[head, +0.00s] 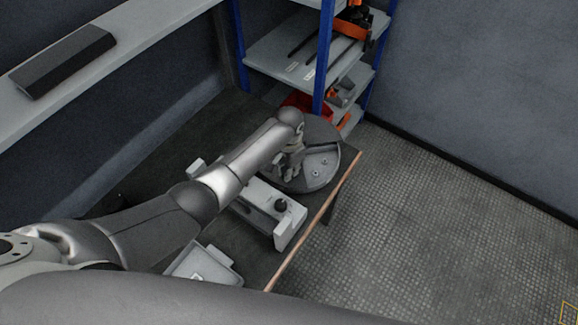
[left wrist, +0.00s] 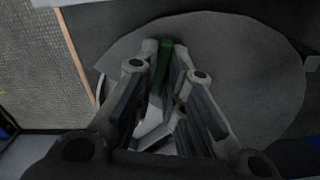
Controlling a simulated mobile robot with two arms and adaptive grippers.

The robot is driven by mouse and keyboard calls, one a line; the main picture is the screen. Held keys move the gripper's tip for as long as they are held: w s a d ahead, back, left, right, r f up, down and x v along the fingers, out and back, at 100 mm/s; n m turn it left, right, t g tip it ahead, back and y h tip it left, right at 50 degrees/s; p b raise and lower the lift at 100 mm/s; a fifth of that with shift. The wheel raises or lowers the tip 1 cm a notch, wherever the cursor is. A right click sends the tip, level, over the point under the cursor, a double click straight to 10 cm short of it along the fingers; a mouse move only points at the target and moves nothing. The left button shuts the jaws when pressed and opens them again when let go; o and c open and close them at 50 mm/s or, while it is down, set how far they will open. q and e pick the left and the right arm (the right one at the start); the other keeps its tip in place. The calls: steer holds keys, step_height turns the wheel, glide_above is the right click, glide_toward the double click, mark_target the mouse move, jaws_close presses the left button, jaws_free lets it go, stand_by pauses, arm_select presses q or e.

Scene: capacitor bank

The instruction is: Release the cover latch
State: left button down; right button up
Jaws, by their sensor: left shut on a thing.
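My left gripper (head: 292,168) reaches down over a round grey disc (head: 335,155) at the far end of the dark table. The left wrist view shows its fingers (left wrist: 163,75) closed on a small green piece (left wrist: 164,58), which stands out between the fingertips. This piece may be the cover latch; its lower part is hidden by the fingers. The disc fills much of the left wrist view behind the fingers. In the head view, a recessed section with small round parts (head: 318,172) shows beside the gripper. My right gripper is not in view.
A light grey unit with a black knob (head: 281,205) stands nearer on the table (head: 225,240). A grey tray (head: 215,271) lies closer still. A shelf rack with blue posts (head: 322,60) rises behind the disc. The floor right of the table is clear.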

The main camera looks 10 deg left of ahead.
arm_select(q)
steer(key=shift+n, duration=0.7)
steer(key=c, duration=1.5)
jaws_free()
step_height(320, 180, up, 12)
